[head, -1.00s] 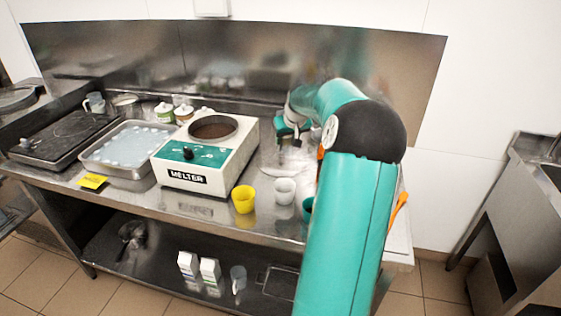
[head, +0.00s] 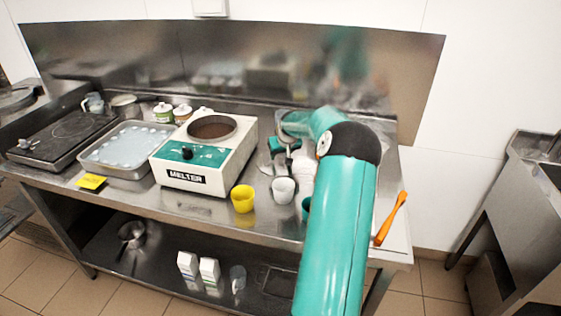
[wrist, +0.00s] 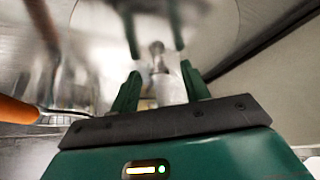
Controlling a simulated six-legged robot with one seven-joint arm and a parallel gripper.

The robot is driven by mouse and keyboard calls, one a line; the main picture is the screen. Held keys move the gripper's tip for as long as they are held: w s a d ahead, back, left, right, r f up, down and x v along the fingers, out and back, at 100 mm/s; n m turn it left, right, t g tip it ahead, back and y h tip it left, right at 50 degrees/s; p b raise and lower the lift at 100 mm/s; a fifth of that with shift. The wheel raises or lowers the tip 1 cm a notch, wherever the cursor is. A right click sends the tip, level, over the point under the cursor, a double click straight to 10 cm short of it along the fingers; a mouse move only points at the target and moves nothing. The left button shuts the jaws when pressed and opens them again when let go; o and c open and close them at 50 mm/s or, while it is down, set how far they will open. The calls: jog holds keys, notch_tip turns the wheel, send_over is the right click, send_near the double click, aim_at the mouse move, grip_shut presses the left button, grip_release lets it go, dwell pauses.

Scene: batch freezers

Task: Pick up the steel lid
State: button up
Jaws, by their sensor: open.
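The steel lid (wrist: 215,35) appears in the wrist view as a pale, shiny round surface with a small knob (wrist: 157,48) standing ahead of my fingers. My gripper (wrist: 161,88) is open, with one green finger on each side of the line to the knob. The knob looks a little beyond the fingertips, and nothing is clearly held. In the head view my gripper (head: 283,148) is low over the bench, right of the melter, and my arm and gripper hide most of the lid.
The white melter (head: 205,158) stands left of my gripper. A yellow cup (head: 243,199) and a white cup (head: 283,190) stand in front; a green cup (head: 306,208) is partly behind my arm. An orange-handled tool (head: 391,219) lies at the right edge. The steel back panel (head: 130,60) rises behind.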

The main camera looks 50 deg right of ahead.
grip_shut()
jog(key=shift+r, duration=0.15)
